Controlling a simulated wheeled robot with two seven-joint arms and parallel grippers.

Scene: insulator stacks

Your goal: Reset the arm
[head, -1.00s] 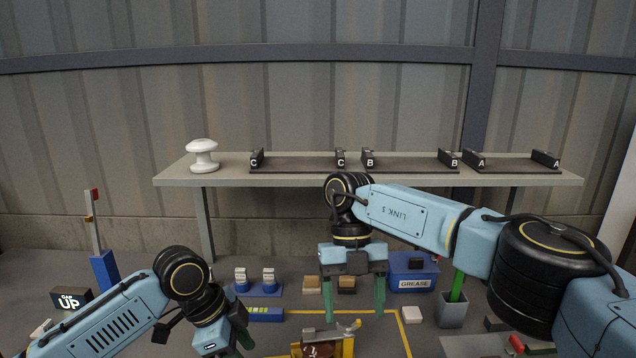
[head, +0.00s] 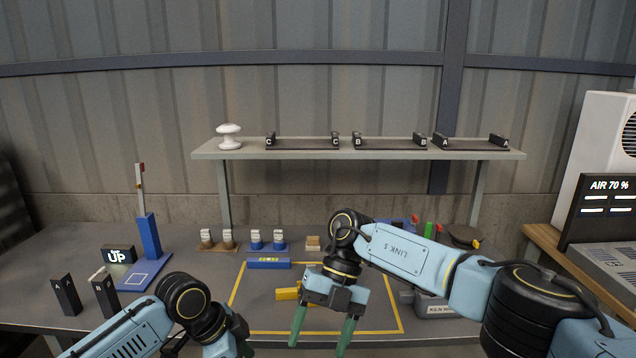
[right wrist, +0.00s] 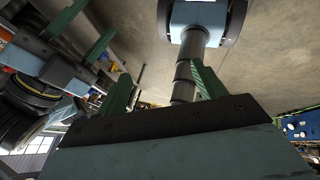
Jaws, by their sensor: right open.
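My right gripper (head: 324,338) hangs over the front part of the yellow-outlined area in the head view. Its two green fingers are spread apart with nothing between them. In the right wrist view the same green fingers (right wrist: 160,88) show apart, with my own body beyond them. My left arm comes in at the bottom left of the head view; its gripper (head: 240,346) is partly cut off by the lower edge, and its jaw opening cannot be made out there.
A shelf (head: 360,155) at the back carries a white insulator (head: 229,137) and dark racks marked C, B and A. A yellow piece (head: 288,294) lies inside the outline. Blue post (head: 149,236) stands left; a monitor (head: 606,208) stands right.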

